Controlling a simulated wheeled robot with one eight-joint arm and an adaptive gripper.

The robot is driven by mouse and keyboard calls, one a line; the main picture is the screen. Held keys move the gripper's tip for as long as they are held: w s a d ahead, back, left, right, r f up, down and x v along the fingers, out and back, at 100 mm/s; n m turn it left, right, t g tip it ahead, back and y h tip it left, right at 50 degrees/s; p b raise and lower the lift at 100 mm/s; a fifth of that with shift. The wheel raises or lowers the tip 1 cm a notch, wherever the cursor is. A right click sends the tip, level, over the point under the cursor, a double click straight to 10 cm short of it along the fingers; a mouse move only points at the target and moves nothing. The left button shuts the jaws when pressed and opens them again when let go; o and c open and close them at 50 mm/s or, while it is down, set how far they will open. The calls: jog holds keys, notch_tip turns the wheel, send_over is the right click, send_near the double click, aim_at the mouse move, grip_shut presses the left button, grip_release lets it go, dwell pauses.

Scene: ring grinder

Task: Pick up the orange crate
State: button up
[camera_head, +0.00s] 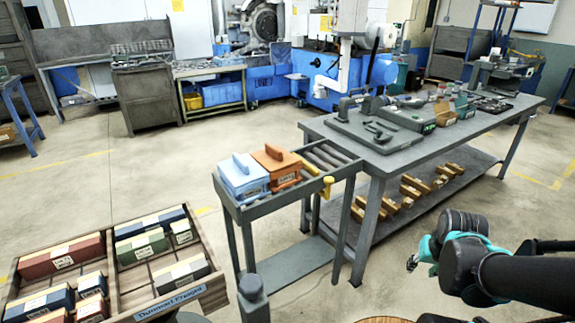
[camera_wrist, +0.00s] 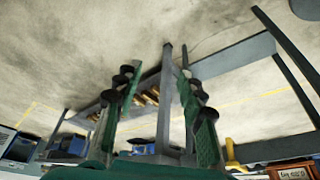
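The orange crate (camera_head: 281,171) has a raised fin-like handle and a pale label. It sits on the narrow roller stand (camera_head: 297,187), just right of a light-blue crate (camera_head: 242,180) of like shape. Part of the orange crate shows at the bottom right corner of the wrist view (camera_wrist: 292,172). My gripper (camera_head: 413,264) is at the right in the head view, well apart from the crate and over the floor. In the wrist view its two green fingers (camera_wrist: 160,95) stand apart with nothing between them.
A grey workbench (camera_head: 385,153) with tools on top and wooden blocks on its lower shelf stands beside the roller stand. A yellow part (camera_head: 327,187) sits at the stand's edge. A wooden tray (camera_head: 197,243) of labelled boxes is at the lower left. Floor before the bench is clear.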

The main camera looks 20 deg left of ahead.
jog(key=w+a+r+n+t+y, duration=0.1)
jog(key=w+a+r+n+y, duration=0.15)
jog(key=a, duration=0.35)
jog(key=w+a+r+n+t+y, duration=0.1)
jog(key=w+a+n+y, duration=0.1)
jog(key=w+a, duration=0.3)
jog(key=w+a+r+n+t+y, duration=0.1)
jog(key=w+a+r+n+y, duration=0.1)
jog(key=a, duration=0.5)
jog(key=n+t+y, duration=0.4)
jog(key=y, duration=0.3)
send_near(274, 148)
jog(key=x, duration=0.4)
jog(key=shift+w+a+f, duration=0.1)
jog(key=shift+a+f, duration=0.15)
jog(key=shift+a, duration=0.1)
jog(key=shift+w+x, duration=0.2)
jog(key=shift+x, duration=2.7)
jog(key=shift+d, duration=0.15)
grip_shut()
